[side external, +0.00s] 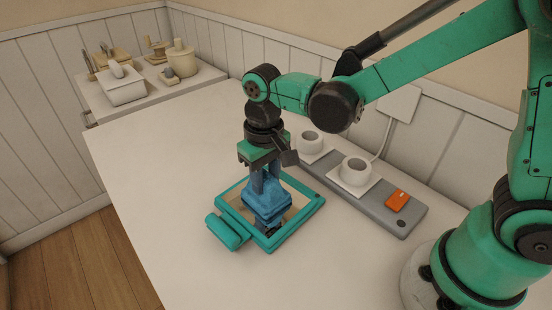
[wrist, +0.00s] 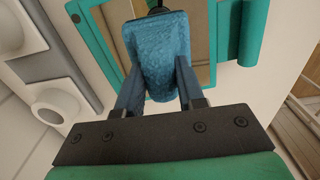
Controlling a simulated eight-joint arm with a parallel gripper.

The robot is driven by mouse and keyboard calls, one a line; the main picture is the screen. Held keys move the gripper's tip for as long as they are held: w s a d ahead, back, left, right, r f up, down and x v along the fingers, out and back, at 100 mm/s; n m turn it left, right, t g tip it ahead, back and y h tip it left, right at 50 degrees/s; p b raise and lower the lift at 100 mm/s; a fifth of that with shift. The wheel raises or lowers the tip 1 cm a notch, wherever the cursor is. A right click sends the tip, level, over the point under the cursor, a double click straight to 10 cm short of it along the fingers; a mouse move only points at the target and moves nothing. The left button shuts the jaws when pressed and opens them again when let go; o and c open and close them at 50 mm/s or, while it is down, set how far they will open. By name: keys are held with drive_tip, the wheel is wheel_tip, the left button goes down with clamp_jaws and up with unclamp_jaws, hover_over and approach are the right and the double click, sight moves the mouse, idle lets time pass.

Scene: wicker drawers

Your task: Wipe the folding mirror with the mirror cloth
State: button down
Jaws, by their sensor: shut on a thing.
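The folding mirror (side external: 304,214) lies on the white table with its teal frame around a beige, reflecting face. A teal roll-shaped part (side external: 228,233) sits along its left edge. My gripper (side external: 266,190) points down over the mirror and is shut on the blue mirror cloth (side external: 266,207). The cloth is at the mirror's face; I cannot tell whether it touches. In the wrist view the cloth (wrist: 158,50) is bunched between my two blue fingers (wrist: 160,85), with the mirror frame (wrist: 88,8) behind it. The cloth hides the middle of the mirror.
A grey power strip (side external: 405,222) with two white plugs (side external: 354,172) and an orange switch (side external: 397,199) lies behind and right of the mirror. A side cabinet (side external: 98,106) with cream containers stands at the back left. The table's left and front areas (side external: 160,190) are clear.

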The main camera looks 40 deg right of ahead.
drive_tip(key=shift+s+d, duration=0.15)
drive_tip(key=shift+s, duration=1.8)
drive_tip(key=w, duration=0.4)
drive_tip(key=shift+w+a+f, duration=0.1)
drive_tip(key=shift+w+a, duration=0.1)
drive_tip(key=shift+w, duration=0.65)
drive_tip(key=shift+w+r, duration=0.2)
drive_tip(key=shift+w, duration=0.5)
drive_tip(key=shift+w+a+f, duration=0.1)
drive_tip(key=shift+w+f, duration=0.05)
drive_tip(key=shift+w, duration=0.25)
drive_tip(key=shift+w+r, duration=0.2)
drive_tip(key=shift+r, duration=0.05)
wheel_tip(320, 180, up, 8)
drive_tip(key=shift+s, duration=0.15)
